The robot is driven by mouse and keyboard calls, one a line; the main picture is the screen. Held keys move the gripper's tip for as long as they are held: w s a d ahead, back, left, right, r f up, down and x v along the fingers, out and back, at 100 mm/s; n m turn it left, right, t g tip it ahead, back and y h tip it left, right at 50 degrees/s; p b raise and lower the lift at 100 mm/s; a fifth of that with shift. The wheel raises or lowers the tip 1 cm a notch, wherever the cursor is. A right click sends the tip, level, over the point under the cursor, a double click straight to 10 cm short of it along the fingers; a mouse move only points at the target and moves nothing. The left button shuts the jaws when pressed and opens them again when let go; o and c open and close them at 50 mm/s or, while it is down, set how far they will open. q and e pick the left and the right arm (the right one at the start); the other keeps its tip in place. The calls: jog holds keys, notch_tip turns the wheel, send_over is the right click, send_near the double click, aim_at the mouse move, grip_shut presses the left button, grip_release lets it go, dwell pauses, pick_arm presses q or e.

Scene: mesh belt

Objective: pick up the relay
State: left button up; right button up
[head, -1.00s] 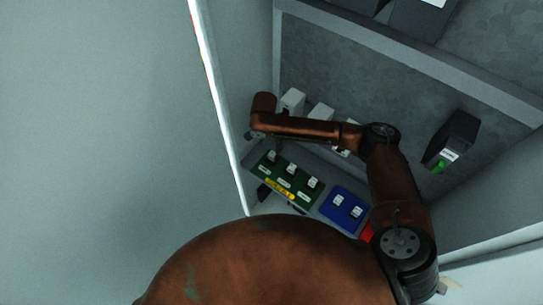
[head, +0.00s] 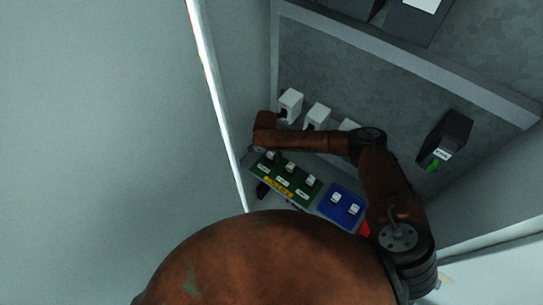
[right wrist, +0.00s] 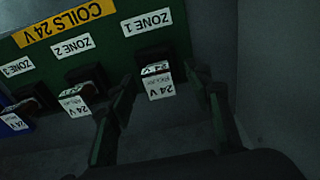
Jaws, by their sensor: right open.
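Small dark relays with white "24 V" labels sit in a row on a green panel (head: 262,178). The one at the panel's left end (head: 272,156) is the "ZONE 1" relay, which also shows in the right wrist view (right wrist: 157,82). My right gripper (head: 258,149) is at that left end, and in the right wrist view (right wrist: 166,77) its open fingers lie on either side of the ZONE 1 relay, seemingly without touching it. Another relay (right wrist: 80,92), at "ZONE 2", is just left of the fingers there. My left gripper is out of view.
A blue panel (head: 325,208) with two similar relays adjoins the green one. White boxes (head: 290,104) stand on the back wall behind my right arm. A black device (head: 445,140) hangs at the right. A cabinet side wall (head: 232,100) stands close left of the gripper.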

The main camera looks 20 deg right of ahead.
jog(key=shift+c, duration=0.2)
jog(key=c, duration=1.2)
jog(key=shift+r, duration=0.1)
